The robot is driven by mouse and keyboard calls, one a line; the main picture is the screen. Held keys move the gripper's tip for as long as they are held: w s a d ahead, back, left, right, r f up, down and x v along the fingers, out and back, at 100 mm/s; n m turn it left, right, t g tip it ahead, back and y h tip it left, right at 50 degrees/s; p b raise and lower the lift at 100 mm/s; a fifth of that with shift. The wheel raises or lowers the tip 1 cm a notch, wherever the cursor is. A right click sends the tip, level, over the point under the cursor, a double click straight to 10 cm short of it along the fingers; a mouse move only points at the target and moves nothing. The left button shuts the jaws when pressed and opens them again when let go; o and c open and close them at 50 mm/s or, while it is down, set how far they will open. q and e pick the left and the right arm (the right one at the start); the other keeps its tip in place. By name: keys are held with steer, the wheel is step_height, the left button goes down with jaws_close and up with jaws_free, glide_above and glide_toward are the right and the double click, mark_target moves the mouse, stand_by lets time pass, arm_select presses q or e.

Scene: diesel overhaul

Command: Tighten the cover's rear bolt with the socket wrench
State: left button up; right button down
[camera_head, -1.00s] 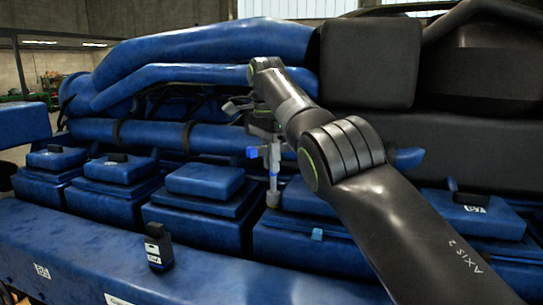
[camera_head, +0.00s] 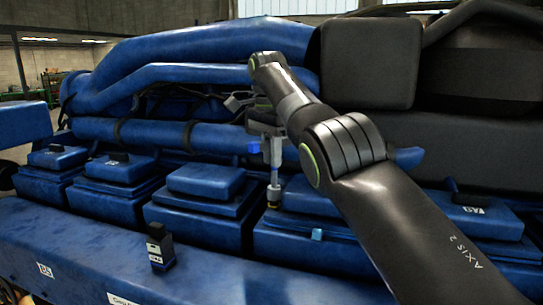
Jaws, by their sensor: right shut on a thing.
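My right gripper (camera_head: 262,128) is shut on the socket wrench (camera_head: 275,165), a grey upright tool with a blue part near its top. The wrench points down at the left side of a blue cover (camera_head: 310,197) in the engine's front row. Its lower end is at a small yellowish piece (camera_head: 273,205) that looks like the bolt; whether the socket is fully seated on it I cannot tell. My right arm hides part of the cover's right side. My left gripper is not in view.
Several similar blue covers (camera_head: 205,180) stand in a row to the left. A small black device with a white label (camera_head: 160,248) stands on the blue front ledge (camera_head: 85,250). Thick blue pipes (camera_head: 200,80) and a black box (camera_head: 368,62) rise behind the wrench.

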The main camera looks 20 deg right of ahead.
steer(key=n, duration=0.4)
steer(key=shift+d+b, duration=0.1)
steer(key=shift+b, duration=0.3)
steer(key=n, duration=0.3)
steer(key=shift+d+n+b, duration=0.1)
steer(key=shift+n+b, duration=0.2)
steer(key=n, duration=0.4)
steer(key=shift+d+t, duration=0.1)
steer(key=shift+t, duration=0.2)
steer(key=n, duration=0.3)
steer(key=shift+r+n+y, duration=0.1)
steer(key=shift+n+y, duration=0.2)
steer(key=shift+n, duration=0.1)
steer(key=n, duration=0.3)
steer(key=shift+d+n, duration=0.15)
steer(key=shift+n, duration=0.25)
steer(key=n, duration=0.4)
steer(key=shift+d+y, duration=0.1)
steer(key=shift+y, duration=0.2)
steer(key=n+p, duration=0.1)
steer(key=n, duration=0.2)
steer(key=shift+n, duration=0.4)
steer(key=shift+d+n+g+p, duration=0.15)
steer(key=shift+n+g+p, duration=0.35)
steer(key=shift+n, duration=1.6)
